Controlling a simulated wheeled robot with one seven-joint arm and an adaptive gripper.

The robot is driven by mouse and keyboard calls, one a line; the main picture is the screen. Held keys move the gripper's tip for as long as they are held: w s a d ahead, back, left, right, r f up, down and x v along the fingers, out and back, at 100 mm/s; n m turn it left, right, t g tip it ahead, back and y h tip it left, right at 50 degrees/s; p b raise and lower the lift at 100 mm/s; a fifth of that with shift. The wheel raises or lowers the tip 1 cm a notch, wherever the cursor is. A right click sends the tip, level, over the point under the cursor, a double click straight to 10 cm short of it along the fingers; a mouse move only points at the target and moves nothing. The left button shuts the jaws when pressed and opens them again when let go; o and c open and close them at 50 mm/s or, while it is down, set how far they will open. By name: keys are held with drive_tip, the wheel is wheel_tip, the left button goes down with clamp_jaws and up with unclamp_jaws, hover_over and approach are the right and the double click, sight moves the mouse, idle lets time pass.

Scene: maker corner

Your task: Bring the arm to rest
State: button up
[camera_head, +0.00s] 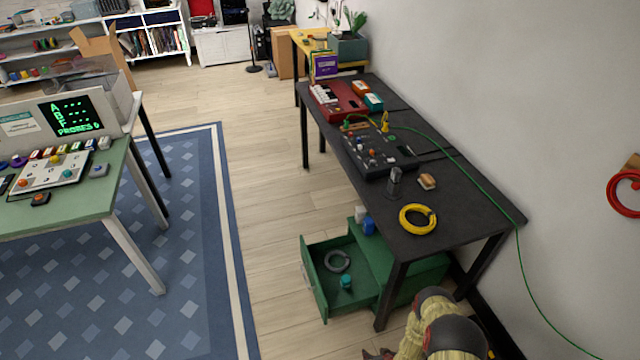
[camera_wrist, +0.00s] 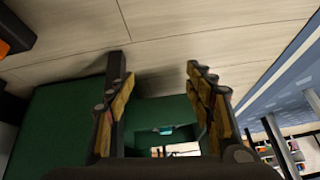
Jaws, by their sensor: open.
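My arm shows at the bottom edge of the head view, low in front of the black workbench (camera_head: 470,208) and near the green drawer unit (camera_head: 418,285). My gripper (camera_wrist: 157,68) is open in the wrist view, its two fingers spread apart with nothing between them. Green surfaces (camera_wrist: 60,115) and pale wooden floor (camera_wrist: 160,35) lie beyond the fingers. In the head view most of the gripper is cut off by the lower edge.
The green drawer (camera_head: 318,292) stands pulled out, holding a grey ring (camera_head: 337,261) and a teal item (camera_head: 346,282). A yellow cable coil (camera_head: 418,218) lies on the workbench. A green cable (camera_head: 518,265) hangs past its right end. Floor between bench and left table (camera_head: 60,210) is clear.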

drive_tip(key=d+r+m+g+h+b, duration=0.1)
drive_tip(key=d+r+g, duration=0.15)
drive_tip(key=r, duration=1.15)
drive_tip(key=d+r+m+g+h+b, duration=0.1)
drive_tip(key=d+r+g, duration=0.15)
drive_tip(key=r, duration=1.15)
drive_tip(key=d+r+m+g+h+b, duration=0.1)
drive_tip(key=d+r+g, duration=0.15)
drive_tip(key=r, duration=1.15)
drive_tip(key=s+a+r+t+b, duration=0.1)
drive_tip(key=s+a+r, duration=0.3)
drive_tip(key=r, duration=1)
drive_tip(key=s+a+r+t+b, duration=0.2)
drive_tip(key=s+r, duration=0.6)
drive_tip(key=r, duration=0.6)
drive_tip(key=s+a+r+t+b, duration=0.1)
drive_tip(key=s+a+r+t, duration=0.3)
drive_tip(key=r, duration=1)
drive_tip(key=shift+s+a+r+n+y+b, duration=0.15)
drive_tip(key=shift+s+a+n+y+b, duration=0.2)
drive_tip(key=shift+s+a, duration=0.65)
